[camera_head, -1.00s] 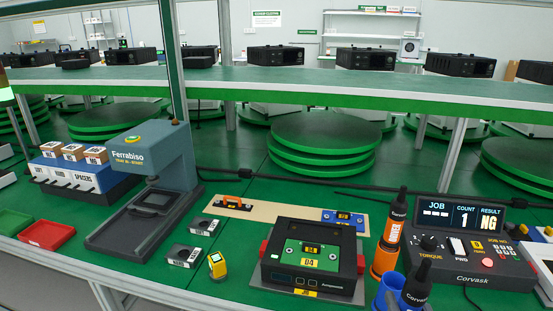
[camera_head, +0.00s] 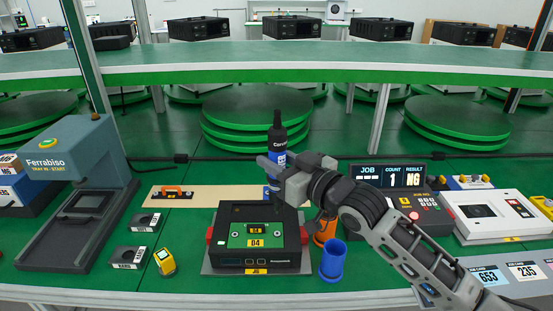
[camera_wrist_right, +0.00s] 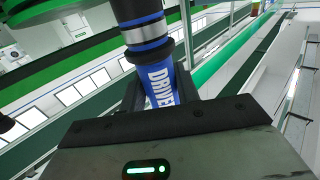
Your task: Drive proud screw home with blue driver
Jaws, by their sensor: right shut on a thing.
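The blue driver (camera_head: 278,158) has a black top and a blue band. It is upright in my right gripper (camera_head: 272,172), held above and behind the right side of the jig (camera_head: 256,270). In the right wrist view the driver (camera_wrist_right: 157,77) stands between the jaws (camera_wrist_right: 160,107), its lettering partly covered. The black unit in the jig has a green plate (camera_head: 236,242) marked 04 with small screws; which one is proud is too small to tell. The blue cup (camera_head: 333,262) right of the jig looks empty. My left gripper is not in view.
An orange holder (camera_head: 325,232) is partly behind my right arm. The torque controller (camera_head: 425,215) behind reads count 1, NG. A yellow device (camera_head: 165,262) and dark blocks (camera_head: 128,257) lie left of the jig. The grey Ferrabiso press (camera_head: 75,170) stands further left.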

